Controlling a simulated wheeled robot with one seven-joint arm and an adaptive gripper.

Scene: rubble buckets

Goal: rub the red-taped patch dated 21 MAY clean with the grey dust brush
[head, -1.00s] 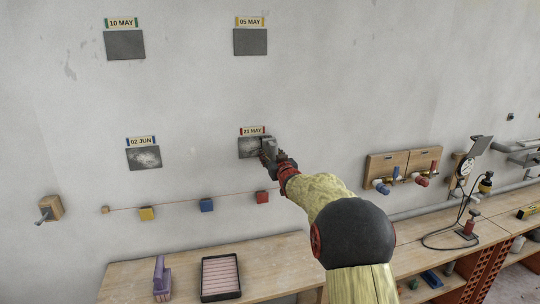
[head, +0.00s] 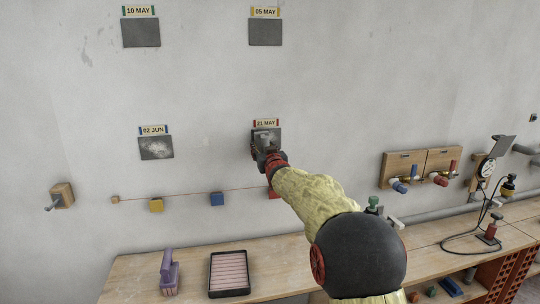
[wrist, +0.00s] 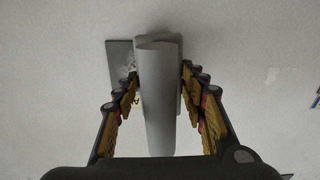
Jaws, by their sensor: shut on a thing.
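The patch dated 21 MAY (head: 275,134) is a dark grey square on the wall under a red-taped label (head: 265,123). Pale dust shows on it. My gripper (head: 267,155) is in front of its lower part and hides some of it. In the wrist view my gripper (wrist: 160,95) is shut on the grey dust brush (wrist: 158,110), whose handle points back towards me. The brush covers the right part of the patch; the left strip (wrist: 118,52) shows with pale smears. I cannot tell whether the brush touches the patch.
Other patches are 02 JUN (head: 156,148), whitish with dust, and plain grey 10 MAY (head: 141,33) and 05 MAY (head: 265,32). A string with coloured blocks (head: 217,199) runs below.

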